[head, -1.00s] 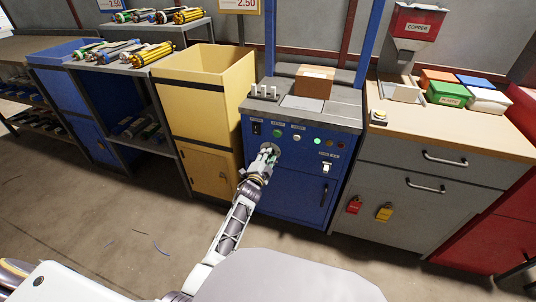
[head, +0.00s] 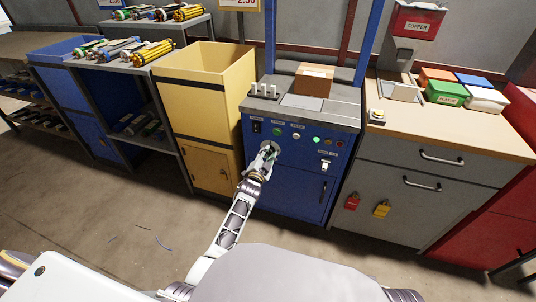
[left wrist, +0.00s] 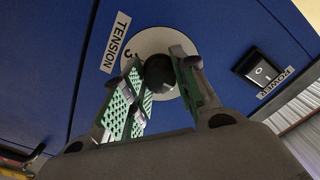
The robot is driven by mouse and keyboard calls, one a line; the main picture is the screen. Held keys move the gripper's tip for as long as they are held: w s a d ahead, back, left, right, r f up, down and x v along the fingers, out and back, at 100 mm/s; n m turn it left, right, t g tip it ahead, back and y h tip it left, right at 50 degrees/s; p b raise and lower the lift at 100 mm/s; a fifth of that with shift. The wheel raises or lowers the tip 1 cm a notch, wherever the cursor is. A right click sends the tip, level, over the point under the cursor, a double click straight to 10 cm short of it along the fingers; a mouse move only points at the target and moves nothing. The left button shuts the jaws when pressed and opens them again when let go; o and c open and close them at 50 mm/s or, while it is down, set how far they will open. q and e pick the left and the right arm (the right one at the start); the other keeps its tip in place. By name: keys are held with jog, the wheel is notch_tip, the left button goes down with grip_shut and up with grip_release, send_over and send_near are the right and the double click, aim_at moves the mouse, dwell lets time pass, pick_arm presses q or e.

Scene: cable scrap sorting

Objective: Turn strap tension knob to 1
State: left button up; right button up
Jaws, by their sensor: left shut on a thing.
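The strap tension knob (left wrist: 159,72) is a dark round knob on a pale dial disc (left wrist: 134,46) beside a "TENSION" label (left wrist: 115,41) in the left wrist view. A numeral that looks like 3 shows on the disc; other marks are hidden. My left gripper (left wrist: 165,82) is shut on the knob, with a green-padded finger on either side. In the head view my left gripper (head: 266,155) reaches the front of the blue strapping machine (head: 290,178) and covers the knob. My right gripper is not in view.
A black power switch (left wrist: 259,70) sits close to the dial. The machine's panel also has a green button (head: 276,132), a white button (head: 296,136) and a lit green lamp (head: 317,140). A cardboard box (head: 314,80) rests on top. Yellow bin (head: 205,110) and grey cabinet (head: 400,190) flank it.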

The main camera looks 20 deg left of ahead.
pick_arm(q)
jog(key=o, duration=1)
jog(key=shift+s, duration=0.1)
jog(key=shift+s+a, duration=0.15)
jog(key=shift+s, duration=2.8)
jog(key=shift+s+a, duration=0.1)
jog(key=shift+s, duration=2.85)
